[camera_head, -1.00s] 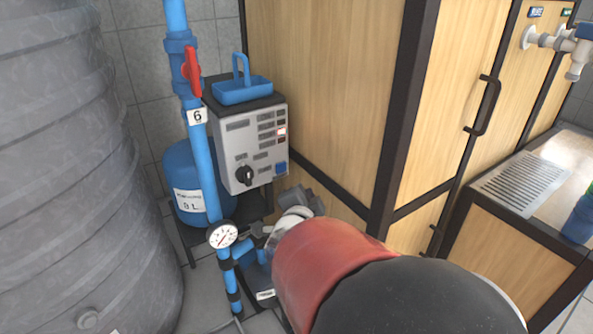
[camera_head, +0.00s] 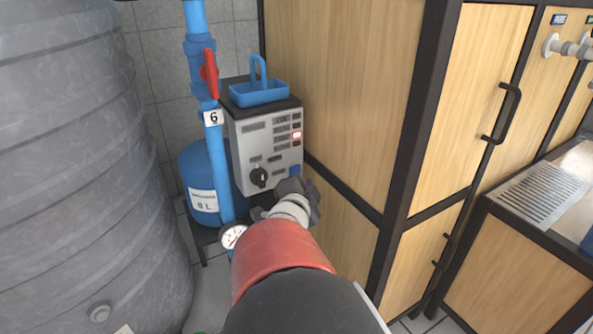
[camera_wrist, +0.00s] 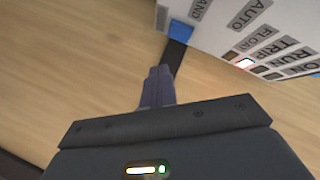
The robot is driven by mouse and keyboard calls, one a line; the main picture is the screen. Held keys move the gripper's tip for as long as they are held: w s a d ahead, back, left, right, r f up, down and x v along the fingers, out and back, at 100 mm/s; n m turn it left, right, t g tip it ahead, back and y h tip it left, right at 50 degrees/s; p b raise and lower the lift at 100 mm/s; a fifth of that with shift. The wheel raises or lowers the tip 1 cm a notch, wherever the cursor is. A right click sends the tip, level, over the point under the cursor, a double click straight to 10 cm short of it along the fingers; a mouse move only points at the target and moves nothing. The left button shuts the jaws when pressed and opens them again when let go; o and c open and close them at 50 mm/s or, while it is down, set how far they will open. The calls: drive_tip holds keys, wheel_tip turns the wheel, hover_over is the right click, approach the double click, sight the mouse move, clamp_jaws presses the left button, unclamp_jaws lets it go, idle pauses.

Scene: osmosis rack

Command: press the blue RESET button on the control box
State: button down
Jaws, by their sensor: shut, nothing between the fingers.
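The control box (camera_head: 262,146) is a light grey panel with a black rotary knob (camera_head: 259,178), several dark label strips and one lit red-white lamp (camera_head: 297,135). The blue button (camera_head: 295,169) sits at its lower right corner, and it also shows in the wrist view (camera_wrist: 181,32). My gripper (camera_head: 297,186) is just below and in front of the button in the head view, partly hidden by my own arm. In the wrist view my gripper's fingers (camera_wrist: 158,84) are closed together and empty, pointing towards the blue button with a small gap in the picture. I cannot tell whether they touch it.
A blue tray with a handle (camera_head: 258,93) stands on top of the box. A blue pipe with a red valve lever (camera_head: 210,73) rises at its left, with a gauge (camera_head: 233,236) below. A grey tank (camera_head: 85,170) is far left. A wooden cabinet (camera_head: 345,90) stands close on the right.

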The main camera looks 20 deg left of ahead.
sight(295, 171)
drive_tip(key=shift+w+a+p, duration=0.6)
drive_tip(key=shift+w+a, duration=0.35)
drive_tip(key=shift+a, duration=0.2)
idle(1.3)
drive_tip(key=shift+w+a+p, duration=0.3)
drive_tip(key=shift+w+a+p, duration=0.25)
drive_tip(key=shift+a+p, duration=0.05)
idle(0.6)
idle(0.4)
drive_tip(key=shift+s+d+b, duration=0.35)
drive_tip(key=shift+s+d, duration=0.2)
drive_tip(key=shift+d, duration=0.05)
